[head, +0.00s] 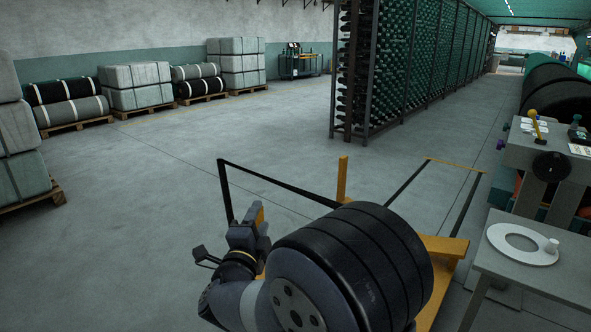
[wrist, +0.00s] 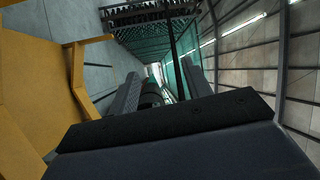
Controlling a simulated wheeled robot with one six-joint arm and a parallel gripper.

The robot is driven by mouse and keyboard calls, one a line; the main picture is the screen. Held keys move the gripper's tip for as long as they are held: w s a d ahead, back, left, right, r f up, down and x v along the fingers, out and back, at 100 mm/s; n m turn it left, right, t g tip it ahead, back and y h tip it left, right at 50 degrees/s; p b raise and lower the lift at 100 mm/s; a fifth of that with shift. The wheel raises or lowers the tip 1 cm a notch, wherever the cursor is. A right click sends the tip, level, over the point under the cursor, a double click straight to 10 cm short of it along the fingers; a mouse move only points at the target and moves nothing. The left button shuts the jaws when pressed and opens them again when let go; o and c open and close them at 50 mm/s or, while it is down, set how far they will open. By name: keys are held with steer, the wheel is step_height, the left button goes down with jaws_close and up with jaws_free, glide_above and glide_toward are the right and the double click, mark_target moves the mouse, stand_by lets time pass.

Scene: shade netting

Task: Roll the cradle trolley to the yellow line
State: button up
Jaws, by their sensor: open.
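The cradle trolley has an orange-yellow frame (head: 447,245) with an upright yellow post. My gripper (head: 250,225) is open by the lower end of that frame's left upright. In the wrist view its spread fingers (wrist: 162,87) point down the aisle, and a dark bar (wrist: 172,45) shows near them; I cannot tell whether it is between them. A yellow line (head: 456,164) crosses the floor beyond the trolley, between two dark floor lines.
A grey table (head: 535,283) with a white ring and a workbench (head: 540,150) stand close on the right. Loaded pallets (head: 140,87) line the left wall. The left floor is open.

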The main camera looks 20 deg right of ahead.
mark_target(279, 188)
steer(key=w+d+r, duration=0.1)
steer(key=w+d, duration=0.1)
steer(key=w+d+r+m+h, duration=0.1)
steer(key=w+d, duration=0.1)
steer(key=w, duration=0.1)
steer(key=w+d+r+m, duration=0.1)
steer(key=w+d+r, duration=0.1)
steer(key=w+d, duration=0.1)
steer(key=shift+w+h, duration=0.2)
steer(key=shift+h, duration=0.2)
jaws_close()
stand_by(0.4)
